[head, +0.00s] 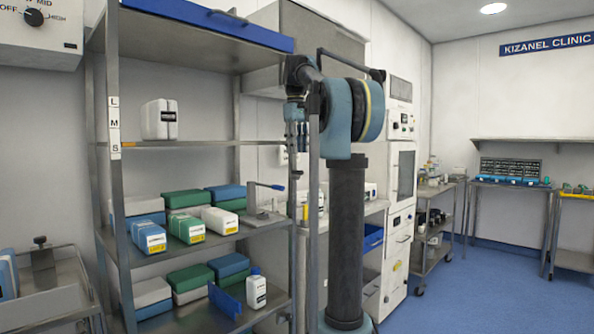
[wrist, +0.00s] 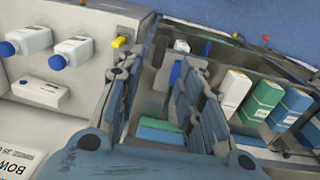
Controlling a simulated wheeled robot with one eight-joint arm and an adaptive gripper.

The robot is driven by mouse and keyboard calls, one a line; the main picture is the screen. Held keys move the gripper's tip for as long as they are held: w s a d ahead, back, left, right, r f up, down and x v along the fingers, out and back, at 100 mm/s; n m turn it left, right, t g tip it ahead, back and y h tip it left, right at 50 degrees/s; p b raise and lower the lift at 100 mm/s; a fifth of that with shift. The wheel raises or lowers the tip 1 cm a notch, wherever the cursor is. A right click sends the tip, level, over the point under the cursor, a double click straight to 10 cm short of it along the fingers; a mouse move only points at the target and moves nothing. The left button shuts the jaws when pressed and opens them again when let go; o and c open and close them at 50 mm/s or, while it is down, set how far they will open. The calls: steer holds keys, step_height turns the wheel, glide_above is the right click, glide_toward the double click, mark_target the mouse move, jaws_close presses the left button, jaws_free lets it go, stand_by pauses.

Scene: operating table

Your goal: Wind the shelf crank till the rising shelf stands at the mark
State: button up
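A grey crank device (head: 262,216) with a blue grip (head: 274,186) stands at the right end of the middle shelf of the metal rack. A shelf board (head: 200,143) above it bears one white container. Its left end, with a small orange marker (head: 128,144), is level with the foot of a label strip (head: 114,125) lettered L, M, S, near S. My gripper (head: 297,135) hangs right of the rack, above the crank in the picture. In the wrist view my gripper (wrist: 158,68) has its fingers apart; a blue upright piece (wrist: 175,73) shows between them, perhaps the grip.
White, green and blue boxes (head: 187,228) crowd the middle shelf left of the crank. A white bottle (head: 256,289) and blue divider (head: 226,300) are below. The rack's front post (head: 314,230) stands close to my gripper. Open blue floor (head: 470,295) lies right.

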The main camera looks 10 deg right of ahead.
step_height(320, 180, down, 8)
steer(key=shift+w+d+r, duration=0.1)
steer(key=shift+d, duration=0.05)
stand_by(0.4)
jaws_close()
